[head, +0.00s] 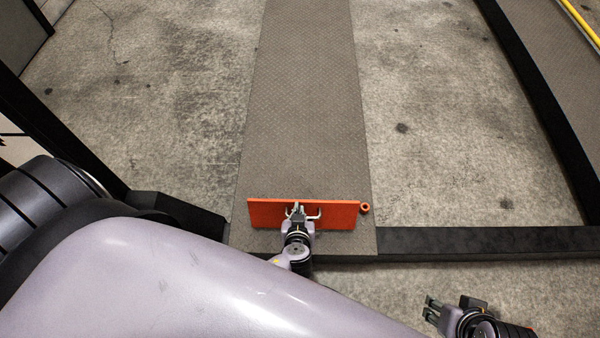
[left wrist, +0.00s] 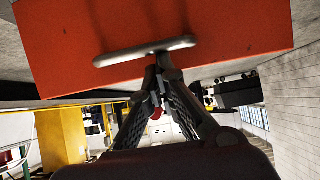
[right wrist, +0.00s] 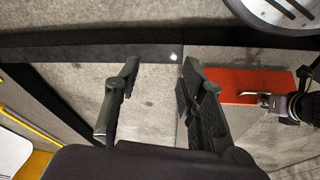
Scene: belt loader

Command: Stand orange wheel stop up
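The orange wheel stop (head: 268,212) is a flat plate across the near end of the grey ribbed ramp. A metal handle (left wrist: 145,52) is on the face towards me. The plate's exact tilt is hard to tell. My left gripper (head: 297,210) is at the handle, with its fingers (left wrist: 163,68) drawn close together and apparently shut on the bar. The contact is partly hidden. My right gripper (head: 431,310) is open and empty, low at the right, away from the plate. In the right wrist view the wheel stop (right wrist: 240,84) shows beyond its fingers (right wrist: 160,75).
The ramp strip (head: 303,100) runs away from me over bare concrete. A dark beam (head: 480,242) crosses to the right of the plate. A second dark-edged strip (head: 570,80) with a yellow rail (head: 582,20) lies at right. A small orange ring (head: 365,208) is at the plate's right end.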

